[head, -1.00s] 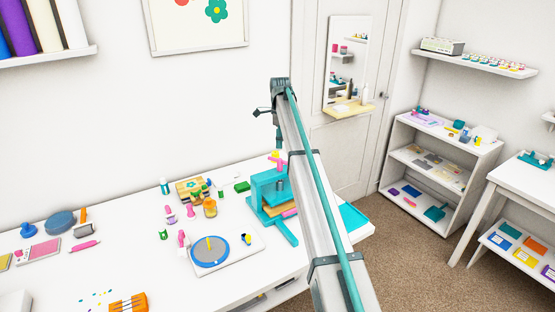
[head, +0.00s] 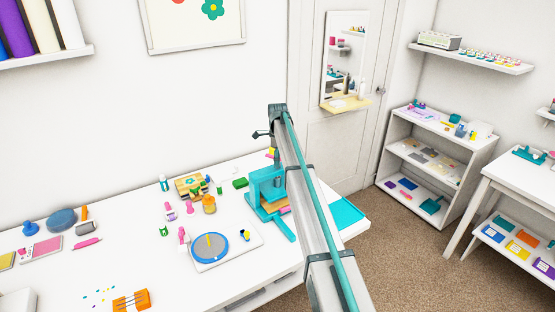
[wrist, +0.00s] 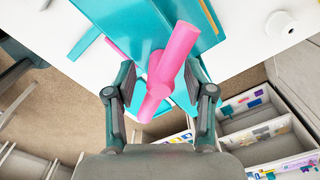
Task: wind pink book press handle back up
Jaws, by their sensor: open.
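The teal book press (head: 266,187) stands at the right end of the white table, partly hidden behind my arm. In the wrist view its teal top (wrist: 125,14) fills the upper middle. The thick pink handle (wrist: 176,58) runs diagonally across the wrist view, its near end lying between my fingers. A thinner pink bar (wrist: 118,48) shows to its left. My gripper (wrist: 160,84) is open around the handle, with a finger on each side. I cannot tell whether either finger touches it. In the head view, my arm hides the gripper and most of the handle.
A turntable (head: 211,248) on a white board and several small craft pieces stand left of the press. A teal tray (head: 346,214) lies to its right, near the table end. A low shelf unit (head: 436,165) stands across the carpet.

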